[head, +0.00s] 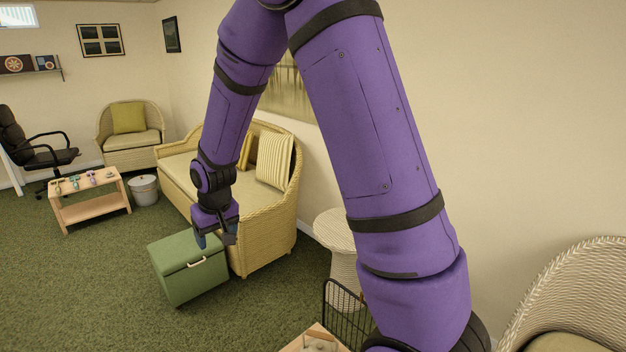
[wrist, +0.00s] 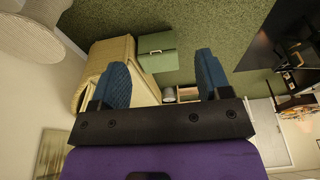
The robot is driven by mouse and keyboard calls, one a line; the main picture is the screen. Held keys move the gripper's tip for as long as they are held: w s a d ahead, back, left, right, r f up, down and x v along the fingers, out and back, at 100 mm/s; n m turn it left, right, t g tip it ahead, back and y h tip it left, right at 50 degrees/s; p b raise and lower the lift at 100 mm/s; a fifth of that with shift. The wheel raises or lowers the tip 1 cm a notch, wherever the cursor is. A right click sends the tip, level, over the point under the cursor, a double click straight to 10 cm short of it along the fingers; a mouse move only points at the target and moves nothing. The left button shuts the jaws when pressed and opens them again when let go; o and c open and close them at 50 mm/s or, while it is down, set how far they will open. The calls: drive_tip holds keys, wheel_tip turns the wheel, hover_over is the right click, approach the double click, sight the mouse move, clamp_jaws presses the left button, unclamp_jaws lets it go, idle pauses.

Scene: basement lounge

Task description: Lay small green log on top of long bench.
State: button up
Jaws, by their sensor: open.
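My gripper (head: 215,239) is open and hangs above the green box in the head view. In the wrist view its two blue fingers stand apart with nothing between them (wrist: 160,75). A low, long wooden table with a lower shelf (head: 97,212) is the most bench-like thing, at the left in the head view. Several small items lie on it, some greenish (head: 75,182); they are too small to tell whether one is the small green log. In the wrist view the table is partly hidden by a finger.
A green lidded box (head: 184,277) stands in front of the wicker sofa (head: 266,225). A grey bucket (head: 144,190) is beside the wooden table. A round white wicker table (head: 334,231) and a black wire rack (head: 345,311) are nearer. Green carpet (head: 100,300) is clear at the left.

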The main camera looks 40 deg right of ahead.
drive_tip(key=s+d+r+t, duration=0.1)
drive_tip(key=s+d+r, duration=0.1)
drive_tip(key=s+r, duration=1.7)
drive_tip(key=s, duration=0.3)
drive_tip(key=s+d+r+t, duration=0.1)
drive_tip(key=s+r, duration=0.3)
drive_tip(key=s, duration=0.4)
drive_tip(key=shift+d, duration=0.25)
drive_tip(key=shift+r, duration=0.1)
